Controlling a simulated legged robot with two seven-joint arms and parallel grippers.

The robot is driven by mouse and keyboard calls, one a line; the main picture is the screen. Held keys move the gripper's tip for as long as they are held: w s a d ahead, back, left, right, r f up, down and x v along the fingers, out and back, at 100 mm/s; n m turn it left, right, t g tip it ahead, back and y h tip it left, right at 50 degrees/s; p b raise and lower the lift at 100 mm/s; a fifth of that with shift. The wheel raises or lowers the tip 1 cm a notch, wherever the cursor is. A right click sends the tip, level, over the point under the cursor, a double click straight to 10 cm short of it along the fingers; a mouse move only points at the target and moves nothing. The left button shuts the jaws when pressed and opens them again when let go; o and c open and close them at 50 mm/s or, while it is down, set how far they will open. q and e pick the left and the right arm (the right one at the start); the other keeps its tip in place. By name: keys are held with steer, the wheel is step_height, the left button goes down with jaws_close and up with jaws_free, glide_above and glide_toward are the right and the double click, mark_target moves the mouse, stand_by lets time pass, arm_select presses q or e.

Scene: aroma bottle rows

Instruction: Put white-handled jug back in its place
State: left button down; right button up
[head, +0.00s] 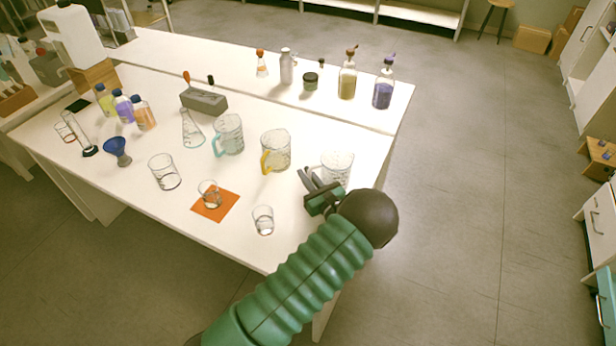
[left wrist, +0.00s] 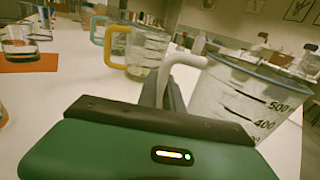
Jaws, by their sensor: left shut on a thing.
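The white-handled jug (head: 338,166) is a clear measuring jug near the right end of the table. In the left wrist view the jug (left wrist: 240,104) fills the right side, slightly tilted, with its white handle (left wrist: 184,64) between my fingers. My left gripper (head: 312,182) is shut on that handle, on the jug's near left side. Whether the jug's base touches the table is hidden. The yellow-handled jug (head: 276,150) and the teal-handled jug (head: 229,134) stand in a row to its left. My right gripper is not in view.
A small beaker (head: 263,220) stands near the front edge. Another beaker (head: 210,195) is on an orange mat (head: 226,205). A large beaker (head: 164,172) and a flask (head: 192,130) are farther left. Several bottles line the back shelf, including a purple one (head: 383,92).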

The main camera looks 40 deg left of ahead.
arm_select(q)
steer(key=shift+d, duration=0.1)
steer(key=c, duration=1.5)
jaws_free()
steer(key=shift+r, duration=0.15)
steer(key=p+v, duration=0.1)
steer(key=v, duration=1.1)
